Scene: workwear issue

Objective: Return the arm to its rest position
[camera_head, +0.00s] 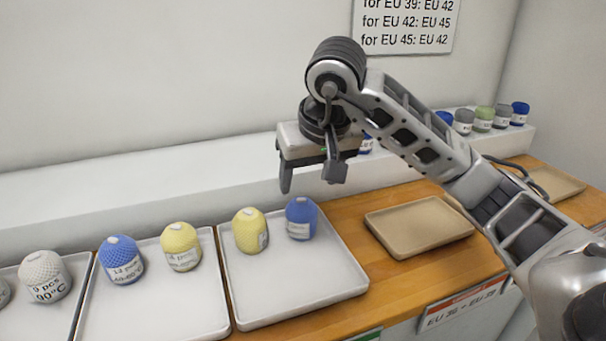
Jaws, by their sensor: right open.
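My right arm comes in from the right edge and reaches up over the counter. My right gripper (311,180) is open and empty, with its fingers pointing down. It hangs in front of the white ledge, above and behind the blue yarn-like ball (301,218) on a white tray (318,283). It appears apart from the ball and the tray. My left gripper is not in view.
A yellow ball (250,230) shares that tray. More trays with labelled balls (121,259) stand left. An empty tan tray (420,226) lies right, under my arm, with another tan tray (556,184) beyond. Several balls (484,118) line the ledge (120,185). A sign (404,22) hangs behind.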

